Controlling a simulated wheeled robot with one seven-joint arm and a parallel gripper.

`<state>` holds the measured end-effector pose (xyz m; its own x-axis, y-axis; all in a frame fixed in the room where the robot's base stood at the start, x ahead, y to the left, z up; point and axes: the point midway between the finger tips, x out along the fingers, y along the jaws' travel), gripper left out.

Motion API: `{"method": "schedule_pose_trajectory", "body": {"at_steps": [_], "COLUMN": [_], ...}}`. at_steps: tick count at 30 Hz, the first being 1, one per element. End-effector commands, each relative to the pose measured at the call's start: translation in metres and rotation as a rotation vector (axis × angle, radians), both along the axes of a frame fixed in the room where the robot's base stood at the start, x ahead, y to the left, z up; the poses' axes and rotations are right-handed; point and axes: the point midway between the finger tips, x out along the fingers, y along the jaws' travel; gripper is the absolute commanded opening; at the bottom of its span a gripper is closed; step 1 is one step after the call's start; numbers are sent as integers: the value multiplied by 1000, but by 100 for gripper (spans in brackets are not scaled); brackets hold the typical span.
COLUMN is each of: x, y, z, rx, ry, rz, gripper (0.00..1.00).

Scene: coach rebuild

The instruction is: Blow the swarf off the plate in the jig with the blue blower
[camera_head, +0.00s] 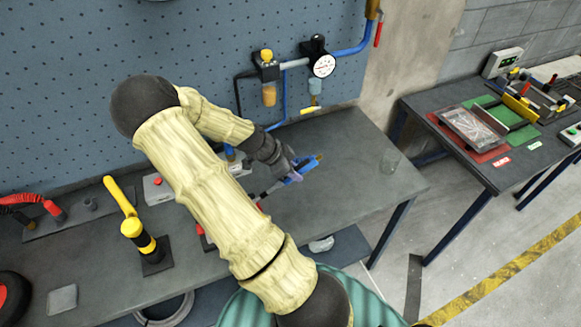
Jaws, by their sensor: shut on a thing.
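My gripper (289,172) is shut on the blue blower (303,170), above the grey workbench at the middle of the picture. A jig (548,97) with red and yellow parts stands at the back of the dark table on the right, far from my gripper. The plate in it is too small to make out clearly, and I cannot see swarf there. My arm hides part of the workbench.
A regulator with a gauge (322,66) hangs on the pegboard. The right table (535,152) holds a framed panel (472,130) on a red mat; floor separates the tables.

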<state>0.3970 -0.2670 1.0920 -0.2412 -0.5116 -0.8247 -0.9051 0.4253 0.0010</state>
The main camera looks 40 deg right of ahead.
Motion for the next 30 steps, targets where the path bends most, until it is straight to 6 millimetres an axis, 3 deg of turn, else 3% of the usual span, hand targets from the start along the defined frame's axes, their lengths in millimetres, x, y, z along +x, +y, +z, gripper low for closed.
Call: {"method": "schedule_pose_trajectory", "body": {"at_steps": [30], "x": [14], "y": [10], "z": [-12], "rx": [1], "ry": [0], "rz": [-1], "gripper": [0]}}
